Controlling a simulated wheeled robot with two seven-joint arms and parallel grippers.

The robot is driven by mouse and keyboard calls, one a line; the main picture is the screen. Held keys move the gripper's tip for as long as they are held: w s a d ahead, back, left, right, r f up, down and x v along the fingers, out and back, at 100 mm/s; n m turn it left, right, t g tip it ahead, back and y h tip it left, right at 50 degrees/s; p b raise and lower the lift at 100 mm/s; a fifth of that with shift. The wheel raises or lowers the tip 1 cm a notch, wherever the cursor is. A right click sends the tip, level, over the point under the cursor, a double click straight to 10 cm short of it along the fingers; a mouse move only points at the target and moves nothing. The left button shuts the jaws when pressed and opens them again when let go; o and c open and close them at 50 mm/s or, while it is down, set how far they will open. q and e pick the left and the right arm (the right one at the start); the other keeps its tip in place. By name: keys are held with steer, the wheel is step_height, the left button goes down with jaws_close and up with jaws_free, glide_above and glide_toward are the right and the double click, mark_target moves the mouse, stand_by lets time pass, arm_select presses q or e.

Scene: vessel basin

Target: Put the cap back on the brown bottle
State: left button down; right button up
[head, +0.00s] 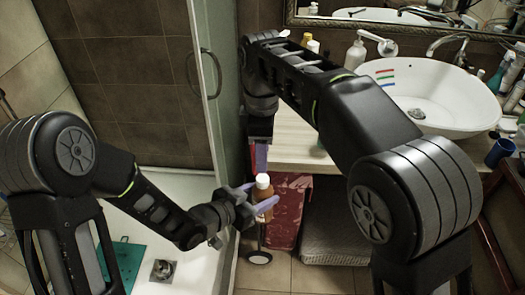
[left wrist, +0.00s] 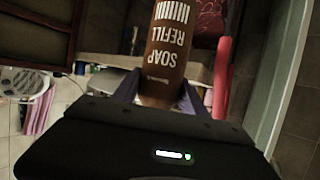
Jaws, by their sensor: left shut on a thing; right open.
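The brown bottle (head: 265,204) is upright in my left gripper (head: 259,204), whose purple fingers are shut on its sides. A white cap-like top (head: 263,181) shows at the bottle's upper end; I cannot tell whether it is seated. In the left wrist view the bottle (left wrist: 165,45) carries upside-down "SOAP REFILL" lettering between the fingers (left wrist: 160,100), and no cap shows there. My right gripper (head: 260,157) points down just above the bottle, left of the counter, with purple fingers open. Its fingertips are partly hidden, and I see nothing between them.
A pale wooden counter (head: 297,143) bears a white basin (head: 440,85) and a white pump bottle (head: 355,53). A red box-like thing (head: 291,212) stands under the counter, close behind the brown bottle. A glass shower door (head: 226,130) is close on the left.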

mark_target(263, 178)
steer(key=shift+f, duration=0.1)
steer(key=shift+f, duration=3.95)
steer(key=shift+c, duration=0.3)
jaws_close()
